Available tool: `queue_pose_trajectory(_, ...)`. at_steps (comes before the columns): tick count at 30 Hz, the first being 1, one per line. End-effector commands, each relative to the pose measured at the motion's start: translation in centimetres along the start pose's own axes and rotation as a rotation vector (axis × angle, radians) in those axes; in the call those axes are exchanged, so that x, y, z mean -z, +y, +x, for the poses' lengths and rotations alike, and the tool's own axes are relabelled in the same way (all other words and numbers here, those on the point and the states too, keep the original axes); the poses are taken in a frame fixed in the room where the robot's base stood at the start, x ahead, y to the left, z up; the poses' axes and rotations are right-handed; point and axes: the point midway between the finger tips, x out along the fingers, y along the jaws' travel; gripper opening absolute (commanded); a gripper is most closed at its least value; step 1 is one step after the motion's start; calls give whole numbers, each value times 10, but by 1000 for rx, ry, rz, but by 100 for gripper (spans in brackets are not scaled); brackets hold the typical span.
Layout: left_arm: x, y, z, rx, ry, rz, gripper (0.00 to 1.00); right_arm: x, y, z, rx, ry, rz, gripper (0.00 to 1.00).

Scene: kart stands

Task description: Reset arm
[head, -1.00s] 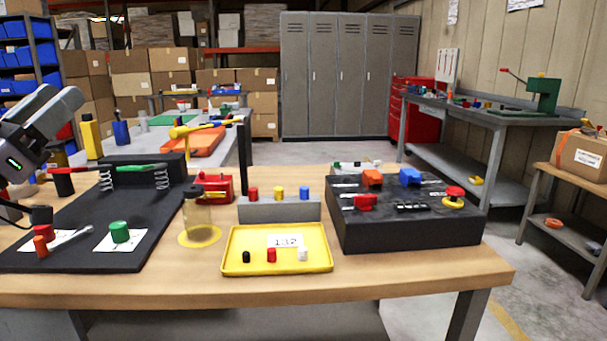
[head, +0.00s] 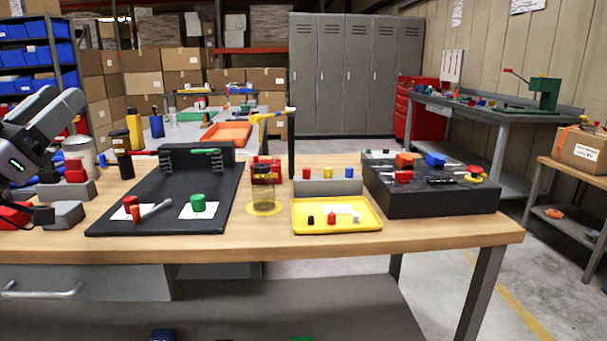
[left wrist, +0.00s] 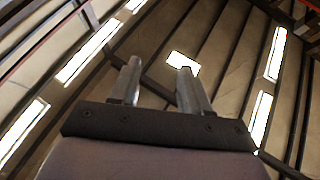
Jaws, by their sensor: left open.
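My left arm comes in at the left edge of the head view, raised above the table's left end and angled upward. My left gripper (left wrist: 156,72) shows in the left wrist view with its two fingers apart and nothing between them. Behind the fingers is only the ceiling with bright light panels. My right gripper is in neither view.
The workbench (head: 400,237) carries a black board (head: 165,217), a yellow tray (head: 336,228) with small pegs, a dark control box (head: 430,201) and a clear jar (head: 263,190). Red-and-grey items (head: 75,180) stand under my left arm. Floor at right is partly open.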

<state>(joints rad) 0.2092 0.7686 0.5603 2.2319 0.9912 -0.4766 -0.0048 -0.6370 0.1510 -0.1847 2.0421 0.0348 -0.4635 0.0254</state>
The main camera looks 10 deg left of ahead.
Motion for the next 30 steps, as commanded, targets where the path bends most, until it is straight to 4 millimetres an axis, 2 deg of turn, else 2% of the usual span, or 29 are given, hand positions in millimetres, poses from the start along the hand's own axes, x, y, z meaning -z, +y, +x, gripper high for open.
queue_pose_trajectory(1, -33, -1, 6, 21, -90, -25, 47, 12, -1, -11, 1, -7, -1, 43)
queue_pose_trajectory(4, -92, 3, 0, 54, -225, -40, 47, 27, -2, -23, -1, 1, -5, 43)
queue_pose_trajectory(8, -170, 22, -27, 81, -421, -53, 47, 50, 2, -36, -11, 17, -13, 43)
queue_pose_trajectory(9, -193, 32, -40, 86, -485, -54, 47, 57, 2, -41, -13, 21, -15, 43)
queue_pose_trajectory(11, -226, 50, -65, 86, -585, -58, 47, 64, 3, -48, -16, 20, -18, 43)
queue_pose_trajectory(12, -246, 64, -84, 83, -651, -59, 47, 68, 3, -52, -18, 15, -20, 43)
queue_pose_trajectory(15, -284, 106, -136, 63, -809, -62, 47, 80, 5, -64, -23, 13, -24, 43)
queue_pose_trajectory(19, -309, 166, -207, 16, -987, -67, 47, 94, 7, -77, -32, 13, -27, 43)
queue_pose_trajectory(21, -312, 196, -239, -11, -1059, -70, 47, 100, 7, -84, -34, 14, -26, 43)
queue_pose_trajectory(24, -312, 229, -272, -47, -1130, -72, 47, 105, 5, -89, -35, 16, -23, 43)
queue_pose_trajectory(27, -310, 250, -293, -71, -1171, -74, 47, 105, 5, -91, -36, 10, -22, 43)
queue_pose_trajectory(30, -309, 259, -302, -81, -1188, -74, 47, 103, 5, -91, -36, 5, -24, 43)
